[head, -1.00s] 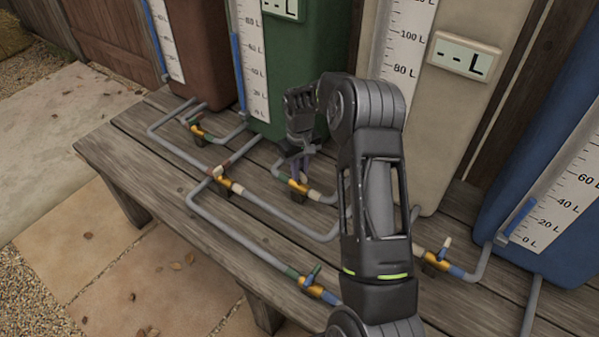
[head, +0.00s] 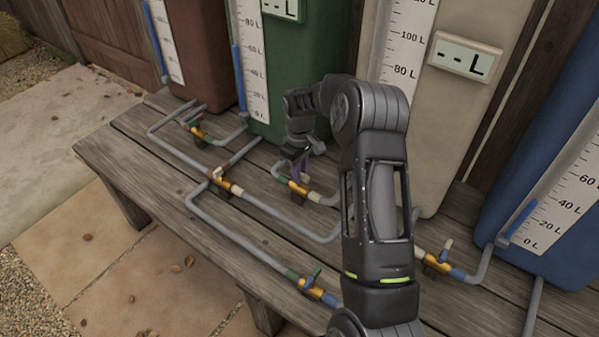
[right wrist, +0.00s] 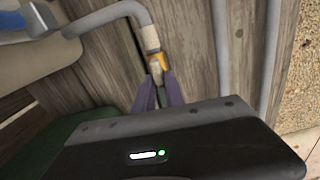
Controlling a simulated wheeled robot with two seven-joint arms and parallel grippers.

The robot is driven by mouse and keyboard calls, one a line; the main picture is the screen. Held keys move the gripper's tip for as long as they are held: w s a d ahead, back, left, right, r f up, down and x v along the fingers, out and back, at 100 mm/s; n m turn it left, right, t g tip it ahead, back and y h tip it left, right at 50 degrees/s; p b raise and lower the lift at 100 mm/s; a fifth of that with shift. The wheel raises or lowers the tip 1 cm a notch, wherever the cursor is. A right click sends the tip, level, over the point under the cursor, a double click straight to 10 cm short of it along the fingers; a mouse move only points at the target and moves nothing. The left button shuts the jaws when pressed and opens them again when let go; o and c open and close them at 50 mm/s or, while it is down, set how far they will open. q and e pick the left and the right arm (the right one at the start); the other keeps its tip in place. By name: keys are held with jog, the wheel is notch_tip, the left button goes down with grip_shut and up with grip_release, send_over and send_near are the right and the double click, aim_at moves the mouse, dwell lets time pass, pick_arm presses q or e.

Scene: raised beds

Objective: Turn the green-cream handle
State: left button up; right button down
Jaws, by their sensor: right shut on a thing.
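The green-cream valve (head: 299,188) sits on the grey pipe between the green tank and the cream tank, with a brass body and a cream band on its right side. My right gripper (head: 299,174) is at this valve, its purple fingers shut on the small handle. In the right wrist view the two purple fingers (right wrist: 160,88) close around the cream handle (right wrist: 156,68), just in front of the brass body (right wrist: 158,61). The fingers partly hide the handle and the valve's far band. My left gripper is not in view.
Other brass valves stand nearby: one between red and green (head: 198,132), a middle one (head: 226,186), a front one (head: 315,290) and a cream-blue one (head: 437,260). Grey pipes run across the wooden bench (head: 160,170). The green tank (head: 300,60) and cream tank (head: 450,120) rise behind.

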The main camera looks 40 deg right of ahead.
jog(key=c, duration=1.4)
grip_release()
jog(key=shift+r, duration=0.1)
jog(key=shift+r, duration=3.85)
